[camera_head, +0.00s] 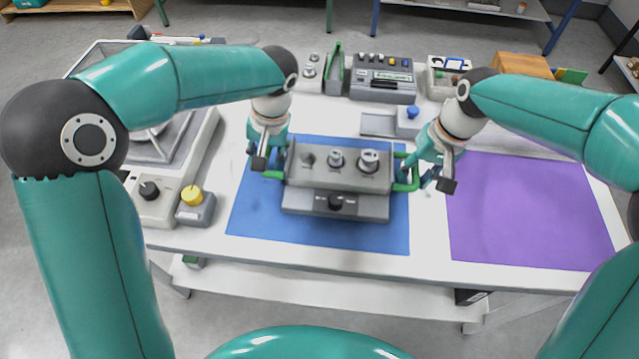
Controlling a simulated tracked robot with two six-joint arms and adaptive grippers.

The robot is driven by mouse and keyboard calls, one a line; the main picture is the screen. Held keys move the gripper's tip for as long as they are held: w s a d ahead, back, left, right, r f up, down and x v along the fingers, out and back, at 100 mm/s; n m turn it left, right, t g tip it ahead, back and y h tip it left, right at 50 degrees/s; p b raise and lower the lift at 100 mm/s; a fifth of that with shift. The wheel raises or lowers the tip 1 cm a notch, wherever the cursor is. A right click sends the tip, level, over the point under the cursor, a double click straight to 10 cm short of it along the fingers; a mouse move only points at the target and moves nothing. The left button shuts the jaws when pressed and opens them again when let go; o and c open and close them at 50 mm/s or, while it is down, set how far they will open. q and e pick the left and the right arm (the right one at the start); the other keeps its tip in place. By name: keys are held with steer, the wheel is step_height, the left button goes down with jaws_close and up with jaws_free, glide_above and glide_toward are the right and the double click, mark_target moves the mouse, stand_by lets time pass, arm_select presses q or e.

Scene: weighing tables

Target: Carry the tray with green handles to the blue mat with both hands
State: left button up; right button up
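The grey tray (318,178) has a green handle at each end and carries several metal weights (368,160). It is over the blue mat (300,232), with a grey block with a black knob at its front. I cannot tell whether the tray touches the mat. My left gripper (268,164) is at the left green handle (273,175), its fingers apart. My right gripper (436,183) is just beside the right green handle (408,186), its fingers apart, and looks empty. How the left fingers sit around their handle is partly hidden.
A purple mat (525,210) lies to the right. A grey device with a yellow knob (194,205) stands at the left. Behind the tray are a control box (383,78), a small box with a blue knob (409,122) and a green-sided rack (334,73).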

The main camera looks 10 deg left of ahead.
arm_select(q)
steer(key=shift+r, duration=0.1)
arm_select(e)
steer(key=shift+r, duration=0.15)
arm_select(q)
step_height(320, 180, up, 11)
steer(key=d, duration=0.2)
steer(key=shift+d+r, duration=0.15)
steer(key=shift+r, duration=0.05)
arm_select(e)
step_height(320, 180, up, 11)
steer(key=d, duration=0.2)
steer(key=shift+d+r, duration=0.2)
stand_by(0.5)
